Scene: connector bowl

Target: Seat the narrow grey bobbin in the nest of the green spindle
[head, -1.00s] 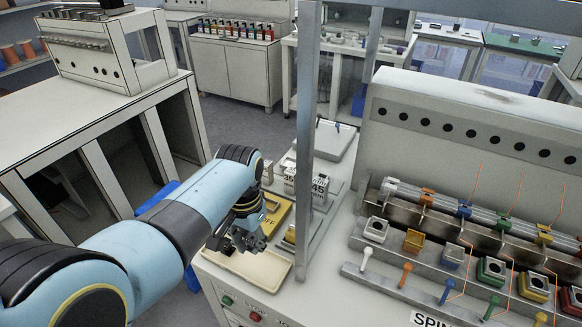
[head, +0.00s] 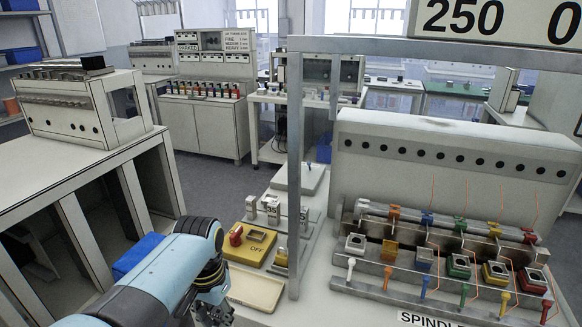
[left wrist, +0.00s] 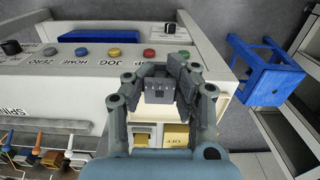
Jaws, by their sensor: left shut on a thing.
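My left gripper (left wrist: 160,72) is shut on a small grey blocky piece (left wrist: 160,91), which looks like the narrow grey bobbin. In the head view my left gripper (head: 217,302) is low, at the left edge of the cream tray, and its fingertips and the piece are hard to make out. The green spindle's nest (head: 459,267) is a square green holder with a grey top, in the front row of the spindle machine at right. A green lever (head: 464,291) stands below it and a green block (head: 460,225) behind it. My right gripper is not in view.
The cream tray (head: 262,278) looks empty. A yellow box marked OFF (head: 262,236) with a red knob stands behind it. A grey upright post (head: 294,180) rises between the tray and the spindles. A blue stool (left wrist: 262,75) stands on the floor.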

